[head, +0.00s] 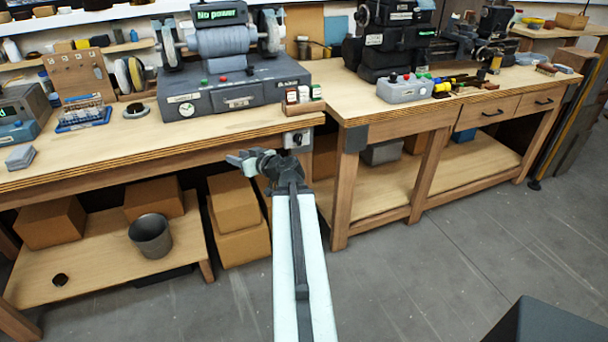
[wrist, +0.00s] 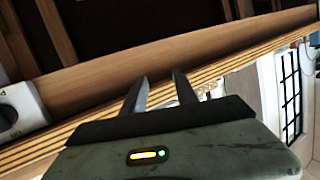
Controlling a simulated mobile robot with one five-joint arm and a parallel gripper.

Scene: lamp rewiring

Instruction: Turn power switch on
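The power switch (head: 297,139), a small grey-white box with a dark round knob, is fixed to the front edge of the left workbench near its right corner. Its lettering is too small to read. In the wrist view a pale box with a dark knob, which looks like this switch (wrist: 22,112), is cut off at the left edge. My gripper (head: 237,157) is in front of the bench edge, to the left of the switch and apart from it. In the wrist view my gripper's two fingers (wrist: 160,76) stand apart with nothing between them.
The left workbench (head: 145,148) carries a grey machine (head: 235,92) whose display (head: 218,14) reads "No power". A second bench (head: 375,112) stands to the right. Boxes (head: 234,202) and a metal bucket (head: 150,236) sit below.

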